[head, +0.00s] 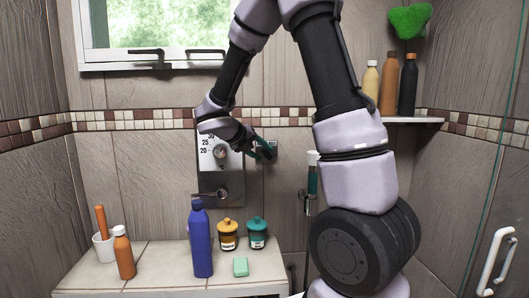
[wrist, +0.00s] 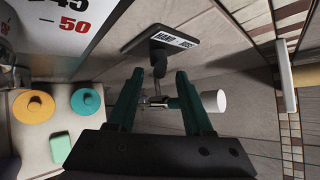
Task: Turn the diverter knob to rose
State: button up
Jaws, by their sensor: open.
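The diverter has a dark plate lettered "HAND" and "ROSE" (wrist: 172,41), in the upper middle of the wrist view. Its dark knob (wrist: 159,63) stands out from the plate, between and just past my fingertips. My gripper (wrist: 160,76) is open, with one teal finger on each side of the knob; I cannot tell whether either finger touches it. In the head view my gripper (head: 266,149) is at the wall right of the temperature panel, largely covering the diverter. Which word the knob points at is not clear.
The temperature panel (head: 208,180) is just left. A white-topped teal hand shower (head: 312,172) hangs to the right. A blue bottle (head: 201,240), yellow jar (head: 228,236), teal jar (head: 257,234) and green soap (head: 240,266) stand on the ledge below. A shelf (head: 420,121) holds bottles.

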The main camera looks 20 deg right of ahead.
aim_at(266, 153)
jog(key=shift+x, duration=1.1)
grip_shut()
